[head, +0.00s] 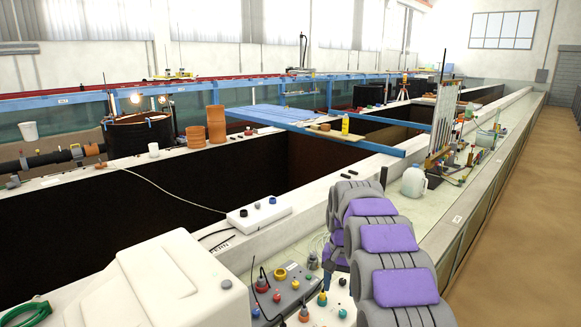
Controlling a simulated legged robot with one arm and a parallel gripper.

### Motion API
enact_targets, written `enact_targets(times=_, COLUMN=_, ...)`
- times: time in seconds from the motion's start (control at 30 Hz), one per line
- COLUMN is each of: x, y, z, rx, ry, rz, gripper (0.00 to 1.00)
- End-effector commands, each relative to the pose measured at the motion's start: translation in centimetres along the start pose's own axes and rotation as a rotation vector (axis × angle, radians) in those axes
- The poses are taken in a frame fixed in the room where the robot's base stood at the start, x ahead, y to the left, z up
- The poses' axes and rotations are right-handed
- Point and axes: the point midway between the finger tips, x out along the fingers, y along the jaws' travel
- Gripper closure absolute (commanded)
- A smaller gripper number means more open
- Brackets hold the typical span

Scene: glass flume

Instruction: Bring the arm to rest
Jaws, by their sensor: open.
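Grey rounded shapes with purple pads stand close in front at the lower right. Nothing is seen held.
A white rounded case (165,285) fills the lower left. A grey control box (290,290) with coloured knobs and a white box (258,213) stand near the middle. A white jug (414,181) is on the right ledge. Dark open channels lie left; the brown floor (530,215) at right looks clear.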

Motion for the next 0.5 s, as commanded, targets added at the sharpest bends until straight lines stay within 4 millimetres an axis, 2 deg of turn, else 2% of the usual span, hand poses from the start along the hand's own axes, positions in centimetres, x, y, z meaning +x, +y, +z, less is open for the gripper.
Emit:
enact_targets(times=0.2, x=-2.3, y=2.2, z=5.7, rx=-0.051, ry=-0.011, rz=0.003, gripper=0.42)
enact_targets(times=0.5, x=-3.6, y=5.6, z=14.4, rx=-0.122, ry=-0.034, rz=0.009, gripper=0.42)
